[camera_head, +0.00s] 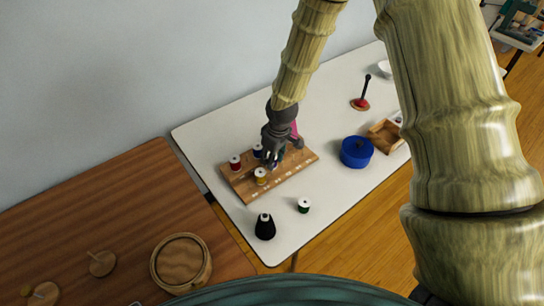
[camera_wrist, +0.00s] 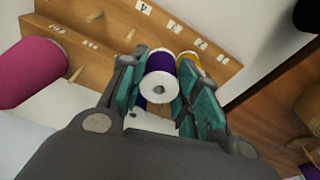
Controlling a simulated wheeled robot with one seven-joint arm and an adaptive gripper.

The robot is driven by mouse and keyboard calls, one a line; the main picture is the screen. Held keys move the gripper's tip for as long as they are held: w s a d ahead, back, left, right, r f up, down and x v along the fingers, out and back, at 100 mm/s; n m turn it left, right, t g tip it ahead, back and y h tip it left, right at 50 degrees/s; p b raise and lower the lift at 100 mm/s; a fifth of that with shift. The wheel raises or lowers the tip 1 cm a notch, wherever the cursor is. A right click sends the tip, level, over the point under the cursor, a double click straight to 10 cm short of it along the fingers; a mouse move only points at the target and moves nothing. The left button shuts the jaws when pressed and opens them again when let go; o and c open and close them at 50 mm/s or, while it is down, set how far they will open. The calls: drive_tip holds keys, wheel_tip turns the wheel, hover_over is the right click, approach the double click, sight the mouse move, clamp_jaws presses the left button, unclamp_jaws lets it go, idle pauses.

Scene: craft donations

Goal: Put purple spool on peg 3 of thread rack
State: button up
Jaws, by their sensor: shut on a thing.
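The purple spool (camera_wrist: 160,77) with a white end sits between the teal fingers of my gripper (camera_wrist: 162,95) in the wrist view, and the gripper is shut on it. In the head view my gripper (camera_head: 275,158) is over the wooden thread rack (camera_head: 292,179), and I cannot make out the purple spool there. The rack also shows in the wrist view (camera_wrist: 110,32), with bare pegs and small labels. A yellow spool (camera_head: 261,176) stands on the rack, just beyond the purple one in the wrist view (camera_wrist: 187,58). I cannot tell whether the purple spool is around a peg.
On the rack are a red spool (camera_head: 235,163) and a blue spool (camera_head: 258,151). A pink cone (camera_wrist: 28,72) is beside the rack. A green spool (camera_head: 304,205) and black cone (camera_head: 265,227) stand in front; a blue round box (camera_head: 356,152) is right.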

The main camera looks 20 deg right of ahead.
drive_tip(key=shift+f+b, duration=0.4)
drive_tip(key=shift+f, duration=0.55)
drive_tip(key=o, duration=0.9)
drive_tip(key=shift+s+d+r, duration=0.2)
drive_tip(key=shift+s+r, duration=0.05)
drive_tip(key=shift+r, duration=1.75)
drive_tip(key=shift+s+d+r, duration=0.15)
drive_tip(key=shift+s+r, duration=0.1)
drive_tip(key=shift+r, duration=1.7)
drive_tip(key=shift+s+d+r, duration=0.2)
drive_tip(key=shift+s+r, duration=0.05)
drive_tip(key=shift+r, duration=1.75)
